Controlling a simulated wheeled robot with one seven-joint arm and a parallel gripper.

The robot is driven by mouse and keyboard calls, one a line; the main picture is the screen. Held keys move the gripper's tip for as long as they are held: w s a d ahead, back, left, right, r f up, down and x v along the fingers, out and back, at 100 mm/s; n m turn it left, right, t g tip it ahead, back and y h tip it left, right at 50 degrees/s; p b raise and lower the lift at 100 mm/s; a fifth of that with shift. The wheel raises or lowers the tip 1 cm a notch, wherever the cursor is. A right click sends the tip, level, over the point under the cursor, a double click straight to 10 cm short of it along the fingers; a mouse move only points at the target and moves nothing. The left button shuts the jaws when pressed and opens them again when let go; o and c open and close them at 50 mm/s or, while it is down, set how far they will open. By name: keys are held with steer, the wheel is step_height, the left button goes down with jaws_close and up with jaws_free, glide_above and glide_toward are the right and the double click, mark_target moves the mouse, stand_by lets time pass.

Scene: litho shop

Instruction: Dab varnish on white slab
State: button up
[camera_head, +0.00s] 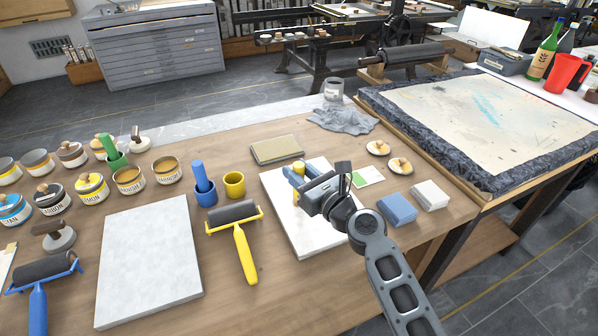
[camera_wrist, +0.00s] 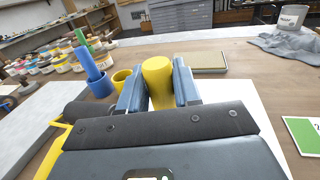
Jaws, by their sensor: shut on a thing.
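My gripper (camera_head: 299,180) is shut on a yellow handle-like dabber (camera_wrist: 158,82), held between its two blue-grey fingers. It is over the white slab (camera_head: 284,215) on the right of the table. The dabber's lower end is hidden, so I cannot tell whether it touches the slab. A yellow cup (camera_head: 234,184), with no dabber standing in it, is left of this slab; it also shows in the wrist view (camera_wrist: 121,78). A second, pale grey-white slab (camera_head: 150,258) lies further left.
A yellow-handled roller (camera_head: 243,250) lies between the slabs. A blue dabber stands in a blue cup (camera_head: 205,195). Several ink tins are at the left. A tan pad (camera_head: 277,150) lies behind the slab; a blue block (camera_head: 397,209) and a white block (camera_head: 430,195) are right.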

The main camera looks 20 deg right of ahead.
steer(key=shift+f, duration=0.1)
step_height(320, 180, up, 7)
steer(key=p, duration=0.7)
